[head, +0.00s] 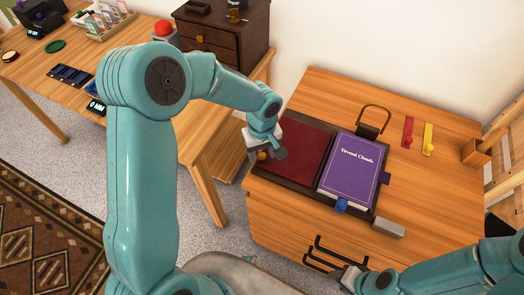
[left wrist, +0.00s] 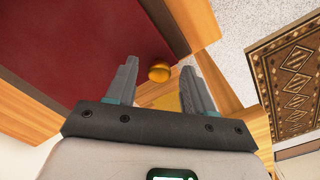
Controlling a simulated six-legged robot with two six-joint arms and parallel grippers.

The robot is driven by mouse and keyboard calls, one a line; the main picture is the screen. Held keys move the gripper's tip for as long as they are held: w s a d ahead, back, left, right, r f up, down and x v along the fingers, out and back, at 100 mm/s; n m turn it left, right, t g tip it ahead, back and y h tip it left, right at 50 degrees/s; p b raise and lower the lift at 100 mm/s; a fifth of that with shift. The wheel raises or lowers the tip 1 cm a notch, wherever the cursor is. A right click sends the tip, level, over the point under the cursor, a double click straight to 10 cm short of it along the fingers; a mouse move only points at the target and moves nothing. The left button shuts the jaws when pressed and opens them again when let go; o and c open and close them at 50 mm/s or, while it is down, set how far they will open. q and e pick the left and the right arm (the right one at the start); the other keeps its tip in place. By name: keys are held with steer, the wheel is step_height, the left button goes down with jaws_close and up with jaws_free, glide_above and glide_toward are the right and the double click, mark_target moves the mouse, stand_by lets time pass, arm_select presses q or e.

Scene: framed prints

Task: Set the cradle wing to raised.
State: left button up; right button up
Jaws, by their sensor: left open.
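The book cradle lies on the wooden table. Its left wing (head: 296,147) is a dark red padded panel in a dark frame and looks flat. The red panel also fills the upper left of the left wrist view (left wrist: 70,40). A purple book, "Tavend Clouds" (head: 350,172), lies on the right side. A round amber knob (left wrist: 159,71) sits at the wing's outer edge and shows small in the head view (head: 262,155). My left gripper (left wrist: 158,70) is open, with the knob between its fingertips; contact is unclear. My right gripper (head: 348,278) is low near the table front; its jaws are unclear.
A blue knob (head: 341,206) and a grey block (head: 388,227) are at the cradle's front right. A bronze loop (head: 374,119) stands behind. Red (head: 408,132) and yellow (head: 428,139) strips lie at the back right. Black handles (head: 322,255) are on the table front.

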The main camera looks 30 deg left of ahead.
arm_select(q)
jaws_close()
steer(key=shift+w+d+r+y+b, duration=0.15)
steer(key=shift+d+r+y+b, duration=0.2)
steer(key=shift+r+y+b, duration=0.25)
steer(key=d+r+y+b, duration=0.2)
steer(key=d+r+y, duration=0.4)
steer(key=d+r, duration=0.1)
steer(key=shift+v, duration=0.9)
steer(key=shift+w+a, duration=0.1)
